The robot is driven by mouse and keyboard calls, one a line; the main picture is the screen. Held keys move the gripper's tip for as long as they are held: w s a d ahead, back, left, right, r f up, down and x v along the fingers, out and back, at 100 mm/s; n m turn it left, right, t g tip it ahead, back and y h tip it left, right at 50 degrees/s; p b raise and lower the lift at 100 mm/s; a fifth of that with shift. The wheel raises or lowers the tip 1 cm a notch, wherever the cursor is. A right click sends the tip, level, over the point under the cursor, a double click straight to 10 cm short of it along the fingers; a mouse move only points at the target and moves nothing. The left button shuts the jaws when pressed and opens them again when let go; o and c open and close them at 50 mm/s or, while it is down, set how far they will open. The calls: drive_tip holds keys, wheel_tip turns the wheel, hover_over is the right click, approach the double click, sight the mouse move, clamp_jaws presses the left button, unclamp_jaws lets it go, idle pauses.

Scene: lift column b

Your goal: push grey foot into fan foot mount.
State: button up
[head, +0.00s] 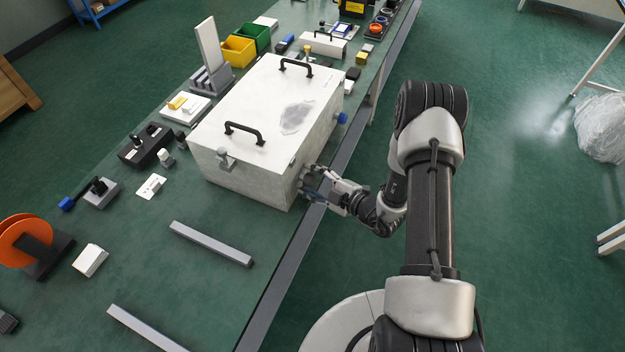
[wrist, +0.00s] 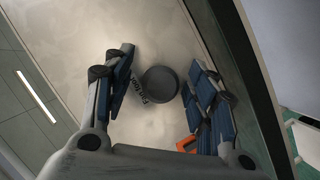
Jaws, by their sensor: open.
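A white box (head: 262,105) with two black handles stands on the green bench. In the wrist view, a round dark grey piece (wrist: 160,84), seemingly the grey foot at the fan foot mount, shows against the box's pale side face. In the head view the gripper hides this spot.
A blue knob (head: 342,118) sticks out of the same box side, farther back. A small orange part (wrist: 188,143) shows by the right finger. The bench edge (head: 290,255) runs below my gripper.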

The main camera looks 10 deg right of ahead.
drive_tip(key=v, duration=1.2)
idle(0.5)
